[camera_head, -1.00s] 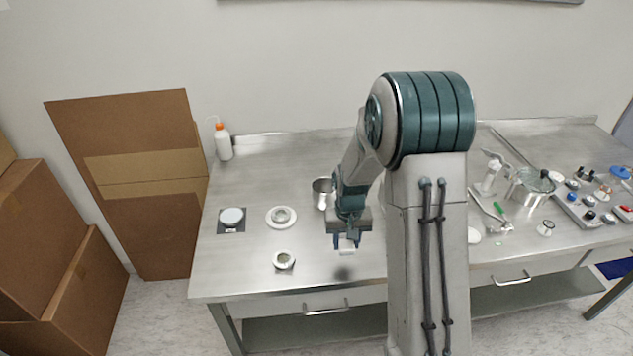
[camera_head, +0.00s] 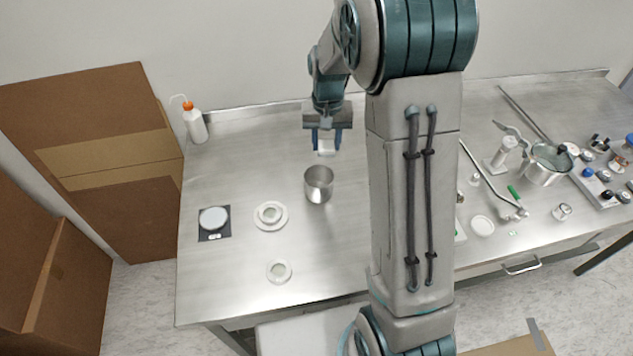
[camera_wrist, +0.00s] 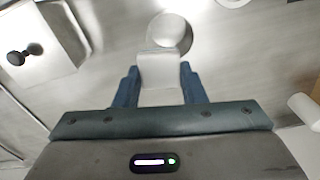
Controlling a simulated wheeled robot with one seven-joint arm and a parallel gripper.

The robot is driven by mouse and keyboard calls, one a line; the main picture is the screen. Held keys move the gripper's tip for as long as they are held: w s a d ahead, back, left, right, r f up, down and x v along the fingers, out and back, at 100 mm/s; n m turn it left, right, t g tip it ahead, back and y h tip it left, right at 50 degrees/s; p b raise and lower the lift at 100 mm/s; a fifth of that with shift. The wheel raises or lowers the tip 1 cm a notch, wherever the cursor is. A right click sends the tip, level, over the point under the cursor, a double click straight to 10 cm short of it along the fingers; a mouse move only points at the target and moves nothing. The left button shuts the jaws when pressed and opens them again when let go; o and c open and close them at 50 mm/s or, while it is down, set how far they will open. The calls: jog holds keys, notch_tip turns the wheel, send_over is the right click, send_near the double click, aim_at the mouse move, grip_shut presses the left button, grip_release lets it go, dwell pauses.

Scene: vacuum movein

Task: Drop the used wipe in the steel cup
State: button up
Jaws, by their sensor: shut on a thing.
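My gripper (camera_head: 326,148) is shut on the used wipe (camera_head: 326,149), a small white piece between its blue fingers. The wipe also shows in the wrist view (camera_wrist: 160,70), reaching out past the fingertips. The steel cup (camera_head: 318,185) stands upright and open on the steel table. In the head view, my gripper and the wipe are above the cup in the picture, with a gap between them. In the wrist view, the cup (camera_wrist: 170,32) lies just beyond the wipe, and the wipe covers part of its near edge.
A scale (camera_head: 214,220), a white dish (camera_head: 271,215) and a small round dish (camera_head: 279,270) stand left of the cup. A wash bottle (camera_head: 195,124) is at the back left. A pot (camera_head: 545,165) and control box (camera_head: 603,185) are at the right.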

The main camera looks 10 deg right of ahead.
notch_tip(320, 180, down, 5)
jog(key=b, duration=0.2)
jog(key=shift+b, duration=0.4)
jog(key=o, duration=1.1)
notch_tip(320, 180, up, 13)
jog(key=shift+f+b, duration=0.1)
jog(key=shift+b, duration=0.8)
jog(key=shift+r, duration=0.55)
